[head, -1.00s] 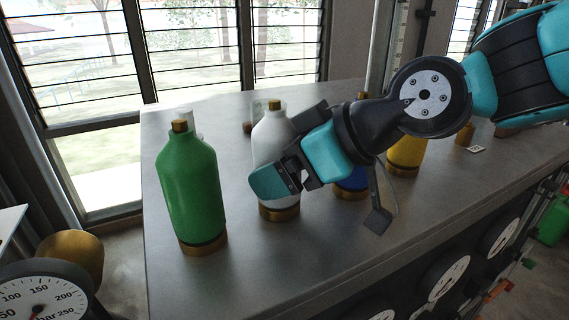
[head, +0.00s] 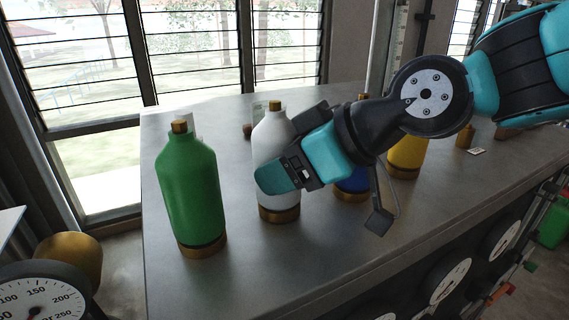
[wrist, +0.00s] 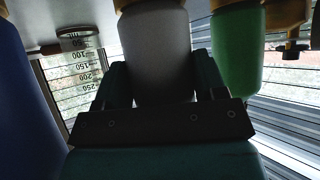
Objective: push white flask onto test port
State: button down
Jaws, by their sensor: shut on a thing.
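The white flask (head: 272,136) stands upright on the bench, with a brass-coloured cap and a brass-coloured band at its foot. My gripper (head: 282,174) is shut on its body, with one finger across the front. In the wrist view, which looks inverted, the white flask (wrist: 157,55) sits between the two fingers of my gripper (wrist: 161,82). The far finger is mostly hidden in the head view. I cannot make out which part is the test port.
A green flask (head: 190,190) stands to the left. A blue flask (head: 354,180) stands close on the right, partly behind my arm, and a yellow flask (head: 406,152) stands beyond it. The grey bench top (head: 270,262) is clear in front. Dials line the bench's front.

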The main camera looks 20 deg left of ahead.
aim_at(288, 128)
jog(key=shift+r+p, duration=1.35)
jog(key=shift+r, duration=1.05)
